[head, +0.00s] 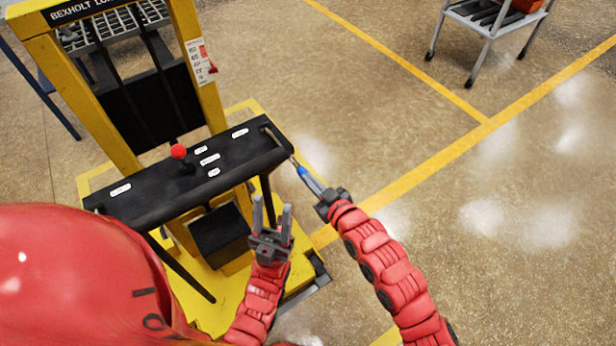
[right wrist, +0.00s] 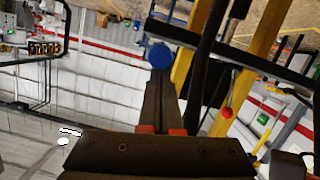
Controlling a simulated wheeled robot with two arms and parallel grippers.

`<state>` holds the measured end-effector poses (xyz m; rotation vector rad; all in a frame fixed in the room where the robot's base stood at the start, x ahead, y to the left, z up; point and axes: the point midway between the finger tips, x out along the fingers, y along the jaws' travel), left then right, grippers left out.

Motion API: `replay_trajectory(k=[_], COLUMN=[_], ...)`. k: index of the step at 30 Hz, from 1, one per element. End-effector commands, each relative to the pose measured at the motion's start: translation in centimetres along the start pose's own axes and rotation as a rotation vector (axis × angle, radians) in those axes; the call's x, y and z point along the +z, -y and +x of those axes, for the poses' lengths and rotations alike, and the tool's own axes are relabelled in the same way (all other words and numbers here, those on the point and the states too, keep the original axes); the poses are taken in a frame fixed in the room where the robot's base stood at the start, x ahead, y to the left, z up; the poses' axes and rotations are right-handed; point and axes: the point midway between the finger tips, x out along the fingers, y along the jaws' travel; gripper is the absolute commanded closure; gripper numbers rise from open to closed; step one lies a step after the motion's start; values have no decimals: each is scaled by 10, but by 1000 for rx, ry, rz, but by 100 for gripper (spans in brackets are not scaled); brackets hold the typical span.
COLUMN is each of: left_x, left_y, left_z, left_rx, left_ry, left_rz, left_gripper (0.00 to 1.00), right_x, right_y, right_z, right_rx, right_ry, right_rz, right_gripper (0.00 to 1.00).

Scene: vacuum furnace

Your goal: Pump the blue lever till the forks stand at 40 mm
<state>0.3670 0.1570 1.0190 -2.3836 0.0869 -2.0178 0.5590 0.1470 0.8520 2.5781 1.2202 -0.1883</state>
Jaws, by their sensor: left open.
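The blue lever (head: 303,173) sticks out at the right end of the black console of the yellow lift truck. My right gripper (head: 315,185) is at its blue grip, with the fingers closed around it. In the right wrist view the round blue end (right wrist: 160,55) shows at the tips of the nearly parallel fingers (right wrist: 161,85). A white height scale (head: 201,62) with red marks is on the right mast post; its figures are too small to read surely. The forks' height cannot be told. My left gripper (head: 271,218) is open and empty, below the console's front edge.
The black console (head: 150,190) carries white labels and a red ball knob (head: 178,151), which also shows in the right wrist view (right wrist: 226,112). A grey wheeled cart (head: 492,28) stands at the upper right. The floor to the right is clear, with yellow lines (head: 440,161).

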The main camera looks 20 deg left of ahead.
Motion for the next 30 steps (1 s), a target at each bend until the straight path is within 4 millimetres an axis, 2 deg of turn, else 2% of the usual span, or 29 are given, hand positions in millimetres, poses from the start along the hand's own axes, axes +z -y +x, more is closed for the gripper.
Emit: replay_trajectory(k=[1,6,12,16,21,30], left_x=[6,13,21,25,27,29], left_y=[-2,-4,-6,-7,-8,-8], left_z=[-32,-79,-124,-145,-162,-169], left_rx=[0,0,0,0,0,0], left_ry=[0,0,0,0,0,0], left_rz=[0,0,0,0,0,0], left_gripper=[50,50,50,50,50,50], right_x=[27,51,72,79,85,87], right_y=[5,10,14,15,16,17], right_z=[5,9,16,19,22,24], right_rx=[6,24,41,51,59,63], right_ry=[-24,-116,-207,-255,-291,-312], right_rz=[2,6,11,14,16,18], right_gripper=[100,100,100,100,100,100])
